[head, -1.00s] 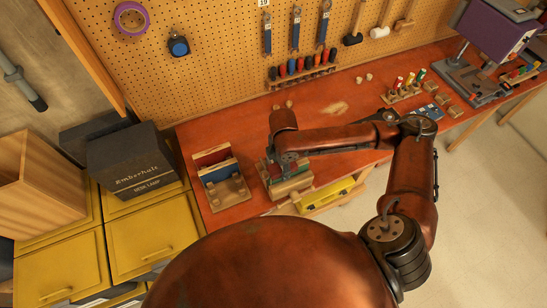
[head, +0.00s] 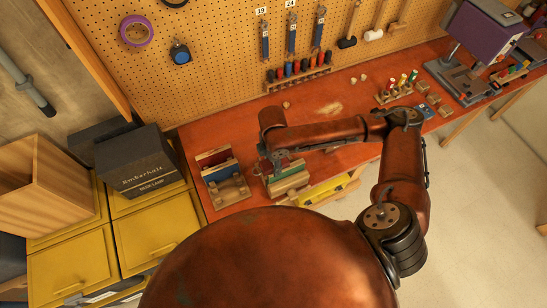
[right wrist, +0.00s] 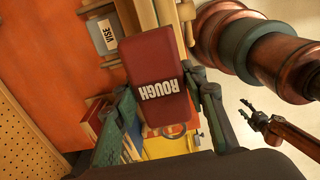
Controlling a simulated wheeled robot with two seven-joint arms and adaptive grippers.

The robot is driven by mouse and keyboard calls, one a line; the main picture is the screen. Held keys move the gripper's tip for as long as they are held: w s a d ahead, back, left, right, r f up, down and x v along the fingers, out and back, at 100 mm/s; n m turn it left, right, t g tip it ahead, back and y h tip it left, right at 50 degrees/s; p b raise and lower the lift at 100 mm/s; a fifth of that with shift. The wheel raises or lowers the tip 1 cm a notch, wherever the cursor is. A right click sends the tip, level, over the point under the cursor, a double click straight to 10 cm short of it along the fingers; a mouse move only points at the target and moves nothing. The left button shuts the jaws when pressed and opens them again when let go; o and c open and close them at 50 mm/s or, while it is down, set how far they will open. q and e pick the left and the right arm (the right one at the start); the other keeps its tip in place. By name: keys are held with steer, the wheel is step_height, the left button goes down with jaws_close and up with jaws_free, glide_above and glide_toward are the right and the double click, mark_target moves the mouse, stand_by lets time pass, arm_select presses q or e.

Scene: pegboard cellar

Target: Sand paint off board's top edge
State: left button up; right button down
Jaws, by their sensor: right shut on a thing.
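My right gripper (right wrist: 165,105) is shut on a dark red sanding block (right wrist: 160,75) marked ROUGH, held between its two fingers. In the head view this gripper (head: 277,165) is at the wooden vise (head: 288,188), near its left end. A green board (head: 292,170) shows in the vise, partly hidden by the gripper. Whether the block touches the board's top edge, and how much paint is on that edge, I cannot tell. My left gripper (right wrist: 248,108) shows small in the right wrist view, its fingers apart and empty. It is not in the head view.
A wooden rack (head: 232,192) with a red and a blue board stands left of the vise. A black box (head: 138,163) sits on yellow cabinets at left. Screwdrivers hang on the pegboard (head: 220,80) behind. The bench (head: 225,130) is mostly clear behind the vise.

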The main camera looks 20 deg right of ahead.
arm_select(q)
step_height(320, 180, up, 2)
steer(key=shift+w+r+p, duration=0.1)
steer(key=shift+r+p, duration=0.05)
steer(key=shift+p, duration=0.7)
